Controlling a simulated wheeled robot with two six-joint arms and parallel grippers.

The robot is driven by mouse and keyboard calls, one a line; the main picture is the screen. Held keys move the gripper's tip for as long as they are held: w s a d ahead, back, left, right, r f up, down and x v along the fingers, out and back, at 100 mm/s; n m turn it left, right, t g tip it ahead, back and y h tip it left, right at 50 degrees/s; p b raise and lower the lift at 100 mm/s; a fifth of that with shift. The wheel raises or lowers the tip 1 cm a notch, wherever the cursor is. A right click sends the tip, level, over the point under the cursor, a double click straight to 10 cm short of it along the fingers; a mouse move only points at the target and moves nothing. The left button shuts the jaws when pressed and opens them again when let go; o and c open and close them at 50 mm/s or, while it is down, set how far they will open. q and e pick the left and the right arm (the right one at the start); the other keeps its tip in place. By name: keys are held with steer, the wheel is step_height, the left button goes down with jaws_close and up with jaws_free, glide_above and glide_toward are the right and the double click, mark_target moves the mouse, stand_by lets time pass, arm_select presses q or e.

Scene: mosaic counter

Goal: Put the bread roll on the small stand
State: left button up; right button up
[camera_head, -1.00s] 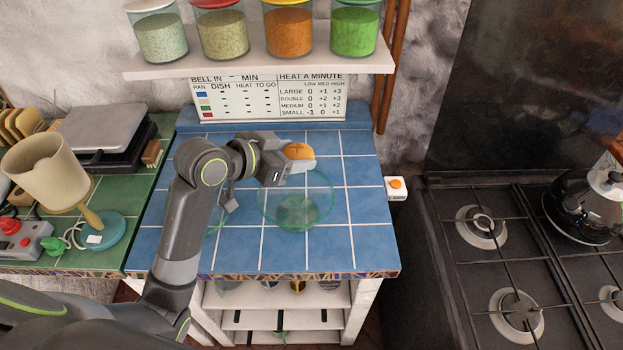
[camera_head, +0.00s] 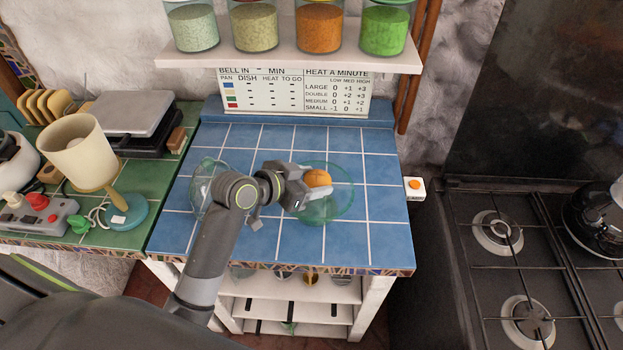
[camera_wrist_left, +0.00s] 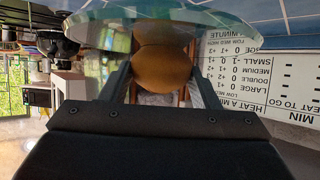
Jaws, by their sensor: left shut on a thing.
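The round, orange-brown bread roll (camera_head: 318,178) is between the fingers of my left gripper (camera_head: 308,190), which is shut on it. In the wrist view the bread roll (camera_wrist_left: 163,68) sits between both fingers, close to a clear glass disc (camera_wrist_left: 105,35). In the head view a greenish glass stand (camera_head: 343,207) is on the blue tiles, and the roll appears over its back left part. The height gap cannot be told. A second glass piece (camera_head: 203,172) is to the left, partly hidden by my arm. Which is the small stand is unclear. My right gripper is out of view.
The blue tiled counter (camera_head: 375,235) is clear at the front and right. A shelf (camera_head: 300,55) with jars overhangs the back. A stove (camera_head: 480,270) is at right.

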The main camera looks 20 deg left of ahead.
arm_select(q)
steer(key=o, duration=1)
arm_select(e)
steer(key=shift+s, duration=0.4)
arm_select(q)
steer(key=shift+r, duration=0.15)
steer(key=shift+s+a, duration=0.15)
steer(key=v, duration=1.1)
steer(key=shift+s+r+b, duration=0.15)
steer(key=shift+s+b, duration=0.1)
steer(key=shift+b, duration=0.15)
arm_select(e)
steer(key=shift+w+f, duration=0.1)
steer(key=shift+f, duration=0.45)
arm_select(q)
steer(key=shift+a, duration=0.15)
